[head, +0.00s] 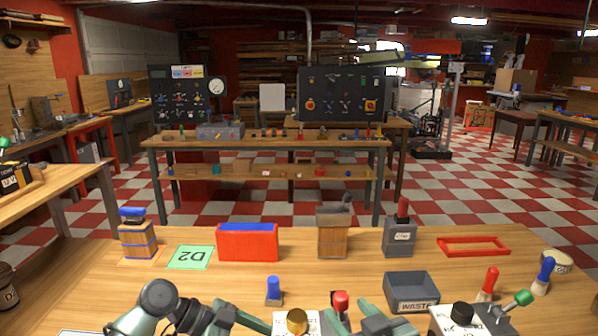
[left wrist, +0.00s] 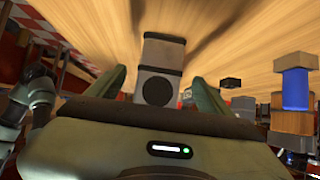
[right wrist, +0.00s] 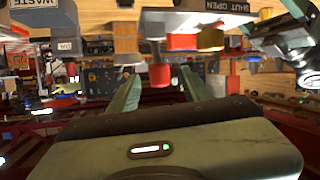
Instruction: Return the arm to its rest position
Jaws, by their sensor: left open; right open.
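My left arm comes in at the lower left of the head view, with its gripper (head: 228,318) low over the front of the wooden workbench (head: 110,285). The left wrist view shows the left fingers (left wrist: 161,78) apart, with a white and grey block with a black disc (left wrist: 158,85) beyond and between them. My right gripper (head: 348,312) is at the bottom middle of the head view, partly cut off. In the right wrist view its fingers (right wrist: 159,88) are spread, and a red knob (right wrist: 159,75) shows between them; I cannot tell whether they touch it. Neither gripper visibly holds anything.
A grey WASTE bin (head: 411,290), a blue-capped peg (head: 274,291), a gold knob (head: 297,320) and a panel with levers (head: 470,318) are close by. Behind them stand a red box (head: 247,243), wooden blocks and a red frame (head: 473,246). Bare wood lies around the green D2 card (head: 189,257).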

